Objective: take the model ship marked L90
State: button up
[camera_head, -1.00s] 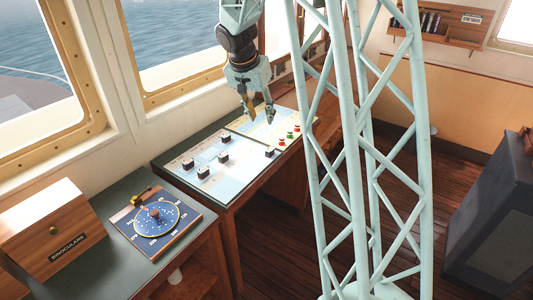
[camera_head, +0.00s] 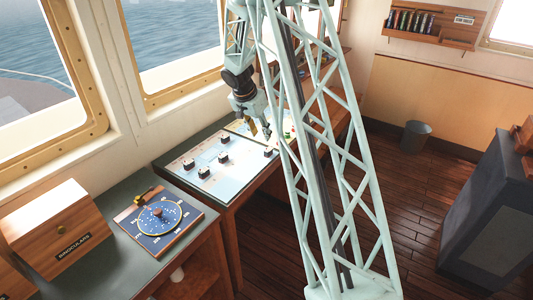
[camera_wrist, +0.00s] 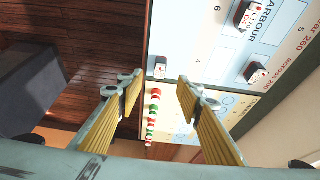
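Several small dark model ships with pale labels stand on a chart board (camera_head: 214,182). In the head view they include a far-left ship (camera_head: 188,164), a front ship (camera_head: 203,173), a middle ship (camera_head: 223,157), a back ship (camera_head: 224,139) and a right ship (camera_head: 268,152). The wrist view shows ships at upper right (camera_wrist: 240,15), right (camera_wrist: 256,73) and near the board's edge (camera_wrist: 160,68). I cannot read L90 on any of them. My gripper (camera_head: 259,132) is above the far part of the board, open and empty; its spread fingers also show in the wrist view (camera_wrist: 158,95).
Red, white and green pieces (camera_wrist: 152,115) stand in a row beyond the ships. A plotting board with a blue disc (camera_head: 160,220) and a binoculars box (camera_head: 58,230) are on the nearer counter. A bin (camera_head: 415,138) and dark console (camera_head: 490,215) stand on the floor.

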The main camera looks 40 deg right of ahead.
aim_at(267, 149)
jog(key=shift+d+f, duration=0.1)
jog(key=shift+f, duration=0.05)
dwell(0.3)
jog(key=shift+x, duration=4.25)
jog(key=shift+d+f+p, duration=0.1)
jog(key=shift+p, duration=0.2)
jog(key=shift+p+x, duration=0.5)
jog(key=shift+x, duration=1.9)
jog(key=shift+w, duration=0.15)
jog(key=shift+c, duration=0.3)
jog(key=c, duration=0.8)
